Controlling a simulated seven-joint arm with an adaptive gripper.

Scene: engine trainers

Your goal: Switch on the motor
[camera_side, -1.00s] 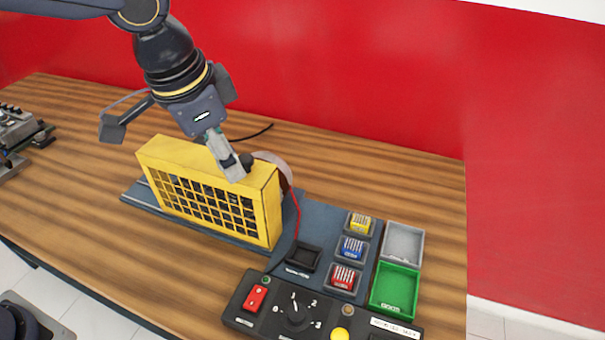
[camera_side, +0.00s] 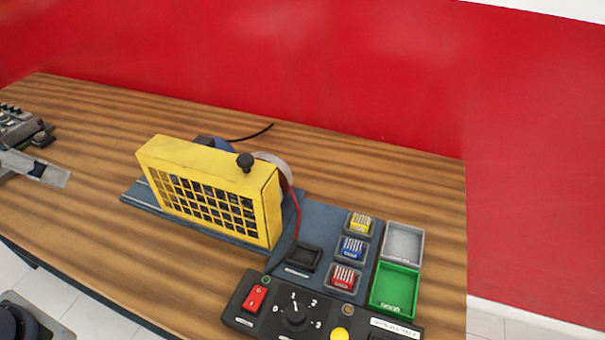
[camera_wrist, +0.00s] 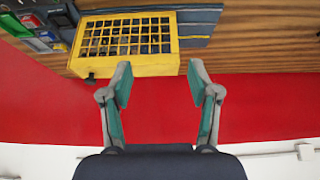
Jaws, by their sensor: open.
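The black control box (camera_side: 270,318) is at the front of the bench in the side view. It carries a red rocker switch (camera_side: 256,298), a black rotary knob (camera_side: 294,317) with a numbered dial, and a yellow button (camera_side: 340,334). The motor (camera_side: 213,143), partly seen and blue, is behind the yellow grille guard (camera_side: 210,185), with a disc (camera_side: 277,168) at its right end. The guard has a black knob (camera_side: 245,161) on top. My gripper (camera_wrist: 159,75) is open and empty in the wrist view.
Small yellow, blue (camera_side: 352,248) and red (camera_side: 344,277) blocks sit in holders right of the guard. A grey tray (camera_side: 403,243) and a green tray (camera_side: 395,288) are beside them. Other equipment (camera_side: 14,124) stands at the far left. A red wall is behind the bench.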

